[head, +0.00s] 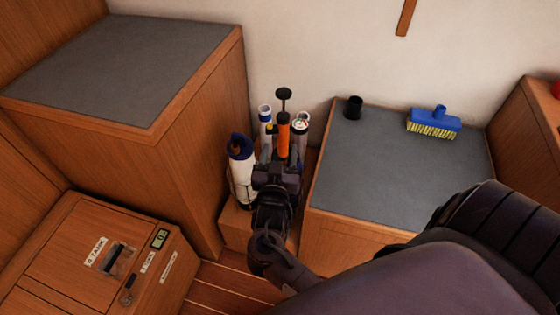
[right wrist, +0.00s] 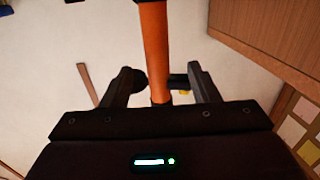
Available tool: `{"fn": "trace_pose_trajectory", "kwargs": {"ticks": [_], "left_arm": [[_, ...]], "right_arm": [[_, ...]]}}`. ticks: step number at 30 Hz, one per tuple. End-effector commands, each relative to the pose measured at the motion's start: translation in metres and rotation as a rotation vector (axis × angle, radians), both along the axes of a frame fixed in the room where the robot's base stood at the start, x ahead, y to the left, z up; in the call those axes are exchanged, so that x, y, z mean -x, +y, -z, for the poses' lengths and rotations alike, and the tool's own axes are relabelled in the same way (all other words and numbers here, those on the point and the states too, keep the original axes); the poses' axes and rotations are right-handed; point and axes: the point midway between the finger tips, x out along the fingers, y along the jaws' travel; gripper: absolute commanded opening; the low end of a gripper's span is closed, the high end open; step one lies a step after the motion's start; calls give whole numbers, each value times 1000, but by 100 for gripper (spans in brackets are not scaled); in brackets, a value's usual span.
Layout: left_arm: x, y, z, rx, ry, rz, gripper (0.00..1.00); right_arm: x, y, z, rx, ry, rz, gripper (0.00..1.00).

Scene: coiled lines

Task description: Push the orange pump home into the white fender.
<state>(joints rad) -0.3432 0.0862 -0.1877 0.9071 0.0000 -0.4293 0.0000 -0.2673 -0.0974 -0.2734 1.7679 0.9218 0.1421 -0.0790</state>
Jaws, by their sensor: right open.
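The orange pump (head: 283,137), with a black T-shaped handle on top, stands upright in the middle of the head view, just beyond my right gripper (head: 275,168). Its lower end is hidden behind the gripper. The white fender (head: 243,172), with a dark blue top, stands to the left of the pump and apart from its visible part. In the right wrist view the pump (right wrist: 155,50) runs down between the two fingers of my open right gripper (right wrist: 163,82). I cannot tell whether a finger touches it. My left gripper is out of view.
White tubes (head: 265,114) and a gauge-topped cylinder (head: 300,127) crowd around the pump. A tall grey-topped locker (head: 130,65) rises at the left. A lower grey counter (head: 390,170) at the right bears a black cup (head: 353,107) and a blue brush (head: 434,122).

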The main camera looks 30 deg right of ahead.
Motion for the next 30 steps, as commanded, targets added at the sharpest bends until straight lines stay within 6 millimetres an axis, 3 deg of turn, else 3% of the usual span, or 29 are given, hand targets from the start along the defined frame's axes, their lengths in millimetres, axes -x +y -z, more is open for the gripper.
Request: {"fn": "trace_pose_trajectory", "kwargs": {"ticks": [16,29,30], "left_arm": [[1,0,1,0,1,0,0],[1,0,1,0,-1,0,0],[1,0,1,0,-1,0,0]], "right_arm": [[-51,-46,-6,0,-16,13,55],[-58,-52,-6,-2,-15,13,55],[-58,-52,-6,-3,-14,13,50]]}}
